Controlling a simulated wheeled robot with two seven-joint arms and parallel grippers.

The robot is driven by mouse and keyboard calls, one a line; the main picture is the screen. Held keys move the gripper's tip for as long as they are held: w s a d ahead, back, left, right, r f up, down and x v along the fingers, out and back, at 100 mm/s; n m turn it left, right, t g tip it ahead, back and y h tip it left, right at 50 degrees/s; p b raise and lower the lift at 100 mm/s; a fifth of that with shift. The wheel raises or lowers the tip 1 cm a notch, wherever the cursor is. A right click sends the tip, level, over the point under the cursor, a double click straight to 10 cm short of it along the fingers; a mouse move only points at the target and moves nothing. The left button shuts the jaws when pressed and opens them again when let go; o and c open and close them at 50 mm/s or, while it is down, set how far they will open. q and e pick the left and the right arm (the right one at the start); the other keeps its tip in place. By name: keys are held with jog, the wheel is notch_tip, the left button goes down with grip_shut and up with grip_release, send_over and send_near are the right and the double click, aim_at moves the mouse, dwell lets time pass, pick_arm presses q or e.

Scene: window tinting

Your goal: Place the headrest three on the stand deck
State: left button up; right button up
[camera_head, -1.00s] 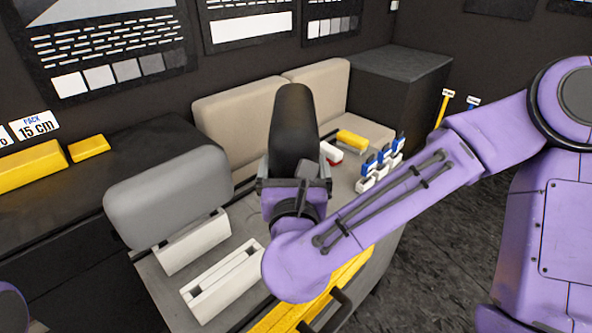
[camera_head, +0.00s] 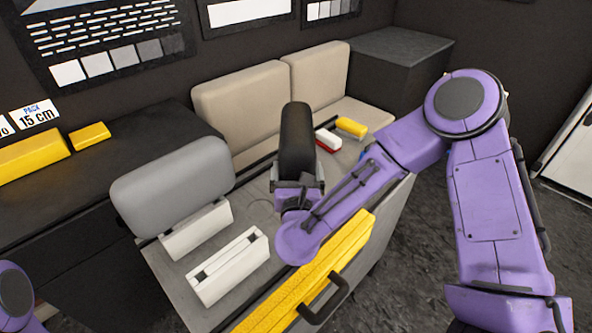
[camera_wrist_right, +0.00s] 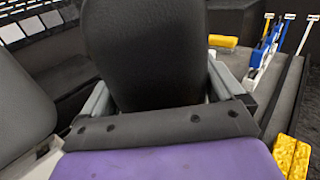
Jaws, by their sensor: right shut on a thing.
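A black headrest (camera_head: 297,135) stands upright in my right gripper (camera_head: 297,182), over the right part of the grey stand deck (camera_head: 258,208). The gripper is shut on its lower part, with a grey finger on each side. The wrist view shows the black headrest (camera_wrist_right: 145,50) between the fingers of my right gripper (camera_wrist_right: 160,90). Its lower end is hidden, so I cannot tell whether it touches the deck. A grey headrest (camera_head: 175,185) sits on a white block at the left of the deck. My left gripper is out of view.
A white slotted block (camera_head: 228,266) lies empty at the deck's front left. A yellow bar (camera_head: 310,275) with a black handle (camera_head: 325,300) runs along the front edge. Beige cushions (camera_head: 245,105) stand behind. A red-and-white piece (camera_head: 328,141) and yellow block (camera_head: 351,127) lie back right.

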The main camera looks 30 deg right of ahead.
jog(key=shift+s, duration=0.1)
jog(key=o, duration=1.1)
jog(key=shift+f, duration=0.1)
jog(key=v, duration=1.2)
jog(key=shift+s, duration=0.1)
